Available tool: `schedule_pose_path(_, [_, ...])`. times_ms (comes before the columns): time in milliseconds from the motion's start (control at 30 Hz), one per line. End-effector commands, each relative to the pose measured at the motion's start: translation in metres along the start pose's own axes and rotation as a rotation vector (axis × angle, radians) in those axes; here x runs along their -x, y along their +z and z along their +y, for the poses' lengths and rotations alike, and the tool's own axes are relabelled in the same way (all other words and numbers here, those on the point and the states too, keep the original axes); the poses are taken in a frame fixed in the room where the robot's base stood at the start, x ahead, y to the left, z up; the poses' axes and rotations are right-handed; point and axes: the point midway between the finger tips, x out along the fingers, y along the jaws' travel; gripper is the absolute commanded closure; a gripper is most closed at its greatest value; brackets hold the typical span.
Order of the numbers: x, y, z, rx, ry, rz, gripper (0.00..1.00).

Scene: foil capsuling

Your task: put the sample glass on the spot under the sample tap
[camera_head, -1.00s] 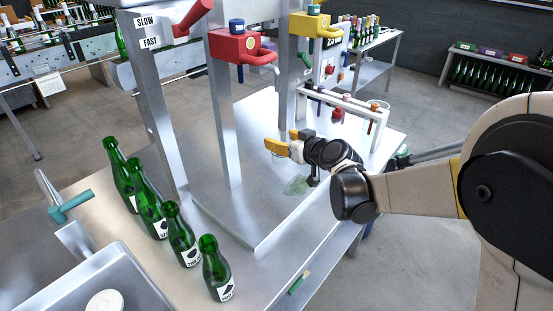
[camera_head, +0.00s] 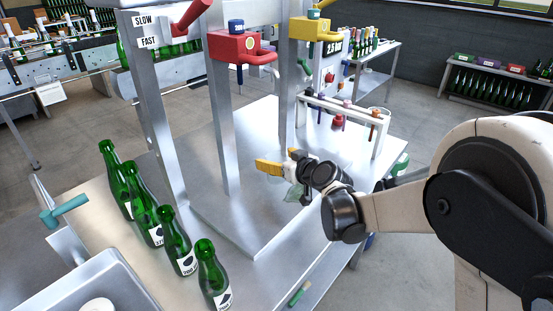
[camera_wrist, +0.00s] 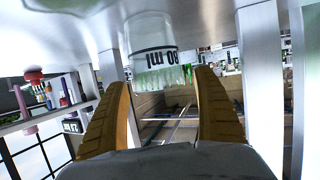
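The sample glass (camera_wrist: 154,55) is clear with a green-tinted rim and "80 ml" lettering. In the wrist view it appears upside down, against the metal surface at the top, just beyond and between the fingertips. My gripper (camera_wrist: 162,84) has two yellow fingers spread apart, with a visible gap on each side of the glass. In the head view my gripper (camera_head: 270,167) is low over the metal worktop (camera_head: 235,215); I cannot make out the glass there. A red tap unit (camera_head: 236,46) and a yellow one (camera_head: 314,28) are on posts; which is the sample tap is unclear.
Several green bottles (camera_head: 177,240) stand in a row at the front left. A white rack (camera_head: 350,112) stands at the worktop's back right. A pale green patch (camera_head: 296,193) shows beside my gripper. Metal posts (camera_head: 223,130) rise left of it.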

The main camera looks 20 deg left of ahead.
Motion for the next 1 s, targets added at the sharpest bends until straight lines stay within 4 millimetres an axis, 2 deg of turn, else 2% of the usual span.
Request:
schedule_pose_path(267, [0.001,-0.002,0.0,0.0,0.0,0.0,0.21])
schedule_pose_path(367, [0.008,-0.004,0.001,0.0,0.001,0.0,0.21])
schedule_pose_path(800, [0.101,-0.005,0.001,-0.002,0.001,0.0,0.21])
schedule_pose_path(1000, [0.119,-0.004,0.0,0.0,0.001,0.0,0.21])
